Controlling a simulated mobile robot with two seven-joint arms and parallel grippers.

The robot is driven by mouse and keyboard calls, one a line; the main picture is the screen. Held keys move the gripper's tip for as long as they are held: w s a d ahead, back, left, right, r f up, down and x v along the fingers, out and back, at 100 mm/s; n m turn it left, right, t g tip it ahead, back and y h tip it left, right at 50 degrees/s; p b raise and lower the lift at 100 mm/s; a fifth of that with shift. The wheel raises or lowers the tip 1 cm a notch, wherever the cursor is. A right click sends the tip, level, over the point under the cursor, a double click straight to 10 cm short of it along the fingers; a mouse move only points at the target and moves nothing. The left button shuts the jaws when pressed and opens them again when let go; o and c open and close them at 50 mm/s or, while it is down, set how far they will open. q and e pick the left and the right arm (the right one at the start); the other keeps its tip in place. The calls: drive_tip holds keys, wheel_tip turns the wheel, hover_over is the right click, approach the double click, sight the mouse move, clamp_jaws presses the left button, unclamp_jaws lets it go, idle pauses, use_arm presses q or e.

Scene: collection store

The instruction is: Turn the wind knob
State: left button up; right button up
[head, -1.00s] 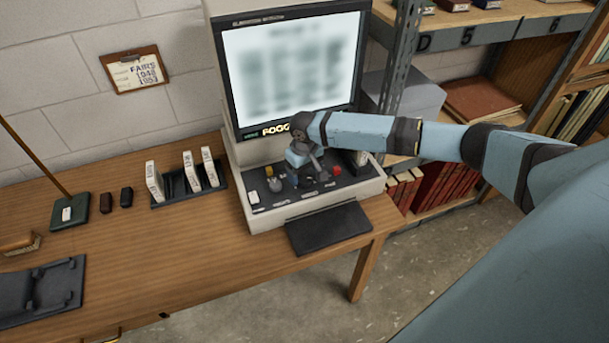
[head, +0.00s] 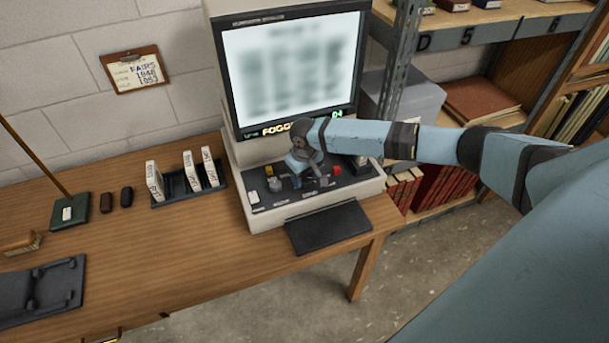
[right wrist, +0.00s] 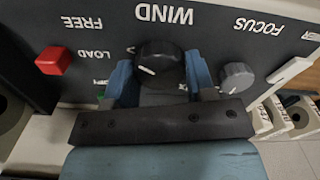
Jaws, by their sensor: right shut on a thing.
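The wind knob (right wrist: 160,62) is a round black knob with a white pointer line, on the dark control panel under the WIND label in the right wrist view. My right gripper (right wrist: 161,72) has one blue finger on each side of it and is shut on it. In the head view my right gripper (head: 304,172) is down at the reader's panel (head: 345,183), and the gripper and wrist hide the knob. The reader's screen (head: 290,65) shows a blurred page. My left gripper is not in view.
A grey focus knob (right wrist: 237,77) is close beside the right-hand finger, and a red button (right wrist: 53,60) is to the left. A rack of white boxes (head: 188,187) stands left of the reader. The table front (head: 200,265) is clear.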

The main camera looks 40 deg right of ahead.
drive_tip(key=shift+r+n+p, duration=0.15)
drive_tip(key=shift+n+p, duration=0.65)
drive_tip(key=shift+n, duration=0.2)
drive_tip(key=n+p, duration=0.1)
drive_tip(key=n, duration=0.1)
drive_tip(key=shift+n, duration=0.4)
drive_tip(key=n+p, duration=0.1)
drive_tip(key=n, duration=0.1)
drive_tip(key=shift+n+p, duration=0.3)
drive_tip(key=shift+n, duration=0.9)
drive_tip(key=n+p, duration=0.1)
drive_tip(key=n, duration=0.2)
drive_tip(key=shift+n, duration=0.3)
drive_tip(key=n, duration=0.3)
drive_tip(key=shift+n, duration=0.3)
drive_tip(key=n, duration=0.3)
drive_tip(key=shift+n, duration=2.1)
